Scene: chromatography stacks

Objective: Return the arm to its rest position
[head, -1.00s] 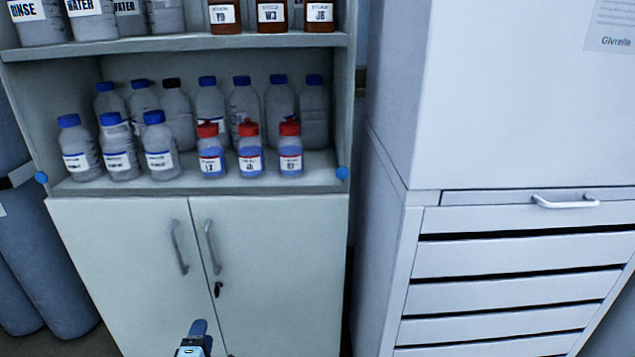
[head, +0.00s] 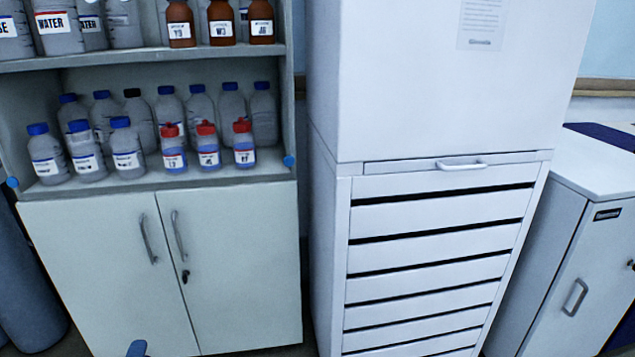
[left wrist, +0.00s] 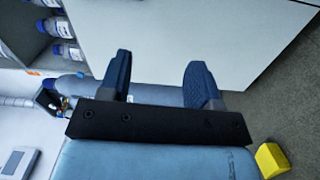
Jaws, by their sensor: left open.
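My left gripper shows in the left wrist view (left wrist: 160,70) with its two dark fingers wide apart. Nothing is between them. In the head view only a small blue tip of the left gripper (head: 137,349) shows at the bottom edge, in front of the lower cabinet doors (head: 100,270). The rest of the left arm is out of the head view. My right gripper is in neither view.
Clear bottles with blue caps (head: 47,155) and small red-capped bottles (head: 208,147) stand on the shelf. Brown bottles (head: 221,22) stand above. A white drawer unit (head: 430,215) and a low cabinet (head: 560,260) are to the right. A yellow object (left wrist: 271,160) lies on the floor.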

